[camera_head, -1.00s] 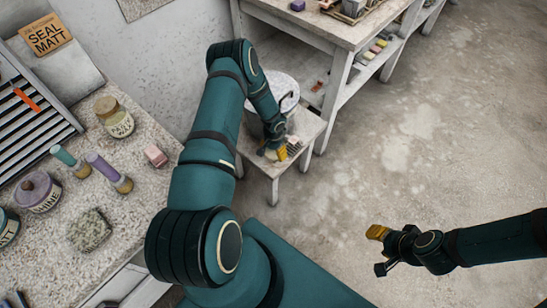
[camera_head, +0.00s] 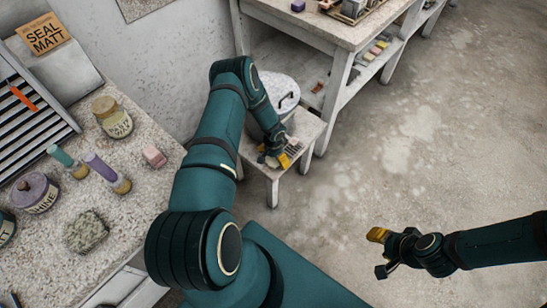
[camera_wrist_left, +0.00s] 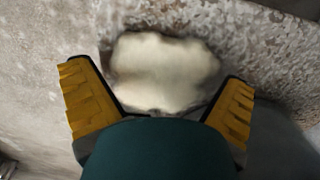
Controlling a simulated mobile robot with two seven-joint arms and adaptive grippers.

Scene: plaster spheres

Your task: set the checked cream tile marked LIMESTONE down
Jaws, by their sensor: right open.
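My left gripper (camera_head: 278,158) is low over a small pale stool, at the end of the teal arm. The left wrist view shows its two yellow ribbed fingers (camera_wrist_left: 160,100) wide apart. An irregular, blurred cream patch shows beyond and between them, touching neither finger. A small pale piece with dark lines (camera_head: 292,147) shows beside the fingers in the head view. It may be the checked cream tile, but no LIMESTONE lettering is readable. I cannot tell whether it lies on the stool. My right gripper (camera_head: 379,254) is open and empty above the bare floor.
The stool (camera_head: 304,128) stands by a white bucket (camera_head: 278,88) and a shelved workbench (camera_head: 325,35). A speckled counter (camera_head: 125,215) on the left holds jars, a pink block (camera_head: 154,156) and a rough stone (camera_head: 87,231). The floor at right is clear.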

